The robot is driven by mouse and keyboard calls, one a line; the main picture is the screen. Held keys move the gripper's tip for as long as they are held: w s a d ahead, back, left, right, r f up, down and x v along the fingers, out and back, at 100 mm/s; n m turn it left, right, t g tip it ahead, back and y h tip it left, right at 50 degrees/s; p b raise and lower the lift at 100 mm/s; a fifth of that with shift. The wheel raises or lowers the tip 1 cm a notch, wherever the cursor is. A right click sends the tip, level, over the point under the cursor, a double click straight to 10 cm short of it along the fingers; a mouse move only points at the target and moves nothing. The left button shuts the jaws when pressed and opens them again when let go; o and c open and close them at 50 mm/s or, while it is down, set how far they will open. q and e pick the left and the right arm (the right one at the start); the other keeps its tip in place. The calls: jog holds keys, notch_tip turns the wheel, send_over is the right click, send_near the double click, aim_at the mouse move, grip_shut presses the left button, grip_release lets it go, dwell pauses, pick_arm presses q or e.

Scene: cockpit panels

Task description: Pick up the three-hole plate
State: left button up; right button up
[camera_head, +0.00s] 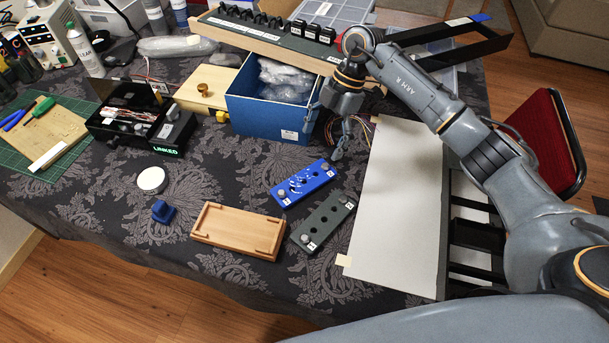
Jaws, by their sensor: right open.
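A dark grey plate (323,221) lies flat on the patterned cloth, with a row of dark holes between two bolt-like end pieces. It looks like the three-hole plate. A blue plate (305,182) with several holes and similar end pieces lies just behind it. My right gripper (350,145) points down, open and empty, beyond both plates and to their right, beside the blue box. It is apart from both plates. My left gripper is not in view.
A wooden tray (238,230) lies left of the grey plate, and a white sheet (396,205) lies right of it. A blue box (272,115) with plastic bags stands behind. A white disc (151,180) and a small blue block (163,211) lie at left.

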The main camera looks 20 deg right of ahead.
aim_at(308, 179)
jog(key=x, duration=0.4)
jog(key=shift+s+a+f, duration=0.15)
jog(key=shift+f, duration=0.35)
jog(key=x, duration=0.2)
jog(key=p+x, duration=0.1)
jog(key=shift+s+a+f, duration=0.1)
jog(key=shift+s+f, duration=0.15)
jog(key=shift+s, duration=0.05)
jog(key=shift+a+f, duration=0.2)
jog(key=shift+f, duration=0.3)
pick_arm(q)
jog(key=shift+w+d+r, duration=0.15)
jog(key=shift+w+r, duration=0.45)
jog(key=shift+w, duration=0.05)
pick_arm(e)
jog(key=c, duration=1.3)
